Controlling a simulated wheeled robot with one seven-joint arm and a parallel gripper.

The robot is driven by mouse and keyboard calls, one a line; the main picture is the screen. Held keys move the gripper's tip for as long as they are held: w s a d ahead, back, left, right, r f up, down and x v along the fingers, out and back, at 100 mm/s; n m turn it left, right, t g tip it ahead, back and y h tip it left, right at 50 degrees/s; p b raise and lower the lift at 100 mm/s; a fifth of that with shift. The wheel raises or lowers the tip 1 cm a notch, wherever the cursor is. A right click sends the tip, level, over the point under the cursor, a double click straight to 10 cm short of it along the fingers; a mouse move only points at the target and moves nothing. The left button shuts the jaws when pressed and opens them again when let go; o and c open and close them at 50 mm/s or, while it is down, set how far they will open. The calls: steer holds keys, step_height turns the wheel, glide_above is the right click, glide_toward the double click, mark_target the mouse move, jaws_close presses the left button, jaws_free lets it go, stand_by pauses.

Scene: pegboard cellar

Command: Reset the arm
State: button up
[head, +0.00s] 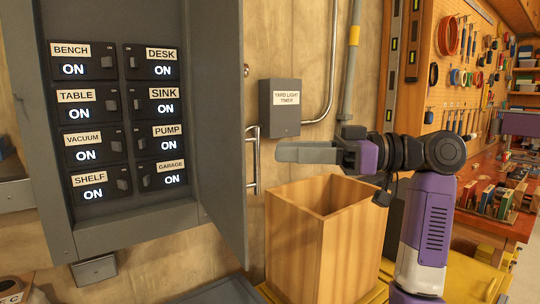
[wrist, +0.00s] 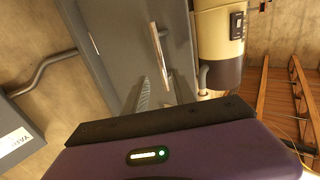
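My gripper (head: 306,153) is raised in the head view, with its fingers pointing left above a wooden box. In the wrist view the gripper (wrist: 163,92) shows two ribbed fingers with a gap between them and nothing held. My arm (head: 428,210) rises at the right and bends at a dark joint. In the head view the fingers appear to the right of the cabinet door handle (head: 254,160); the handle (wrist: 160,55) also shows beyond the fingertips in the wrist view. Contact is not visible.
A grey switch cabinet (head: 125,25) has its door (head: 222,120) open; its labelled switches all read ON. A grey yard light timer box (head: 280,108) is on the wall. The open-topped wooden box (head: 312,245) stands below my gripper. A cluttered red workbench (head: 483,228) is at right.

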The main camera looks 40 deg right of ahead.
steer(key=shift+v, duration=1.1)
